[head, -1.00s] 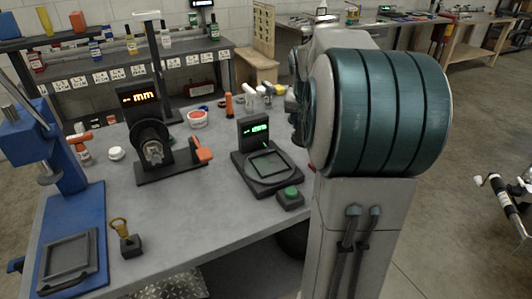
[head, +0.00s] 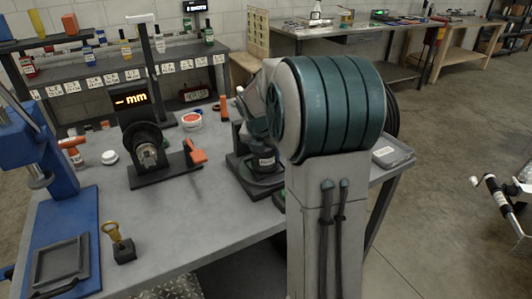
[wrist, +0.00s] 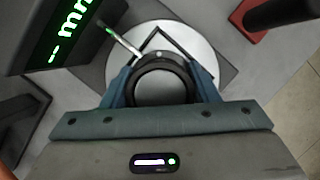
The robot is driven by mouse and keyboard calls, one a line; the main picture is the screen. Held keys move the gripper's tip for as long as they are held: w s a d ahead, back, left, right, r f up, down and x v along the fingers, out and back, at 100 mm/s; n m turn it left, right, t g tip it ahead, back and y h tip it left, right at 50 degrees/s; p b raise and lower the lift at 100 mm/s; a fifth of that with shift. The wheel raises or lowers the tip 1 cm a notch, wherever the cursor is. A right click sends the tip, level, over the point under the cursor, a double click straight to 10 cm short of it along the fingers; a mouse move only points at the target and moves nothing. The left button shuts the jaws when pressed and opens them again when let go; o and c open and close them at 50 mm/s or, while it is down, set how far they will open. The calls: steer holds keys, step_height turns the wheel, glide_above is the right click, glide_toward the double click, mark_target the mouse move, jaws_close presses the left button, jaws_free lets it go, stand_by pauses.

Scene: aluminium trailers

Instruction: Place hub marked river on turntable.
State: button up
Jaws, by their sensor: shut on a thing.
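My gripper (wrist: 161,86) is shut on a dark round hub (wrist: 160,68), with one blue-grey finger on each side of it. In the head view the hub (head: 263,162) is upright and low over the turntable, with a pale label facing out that is too small to read. The turntable (wrist: 202,57) is a pale disc with a dark square outline, partly hidden under the hub. Its dark base (head: 237,165) shows left of my arm in the head view. I cannot tell whether the hub touches the disc.
A thin probe (wrist: 119,38) reaches toward the disc. A blue press (head: 45,170) is at far left.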

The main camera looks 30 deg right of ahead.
steer(key=shift+f, duration=0.15)
steer(key=o, duration=1.5)
steer(key=shift+f, duration=0.1)
steer(key=p+v, duration=0.1)
steer(key=v, duration=1.1)
steer(key=s+a+f+m+y, duration=0.1)
steer(key=s+a+f+m, duration=0.1)
steer(key=s+a+m, duration=0.2)
steer(key=s+a+f+m+y, duration=0.1)
steer(key=s+a+f+m, duration=0.2)
steer(key=s+m, duration=0.8)
steer(key=s+a+f+m+y, duration=0.1)
steer(key=s+a+f+m, duration=0.2)
steer(key=m, duration=0.9)
steer(key=shift+s+a+f+g, duration=0.15)
steer(key=shift+s+a, duration=0.35)
steer(key=shift+s, duration=0.25)
steer(key=shift+s+a+r+g, duration=0.1)
steer(key=shift+s+a, duration=0.45)
steer(key=shift+s, duration=0.25)
steer(key=shift+s+a+f+g, duration=0.15)
steer(key=shift+s+a, duration=0.35)
steer(key=shift+s, duration=0.25)
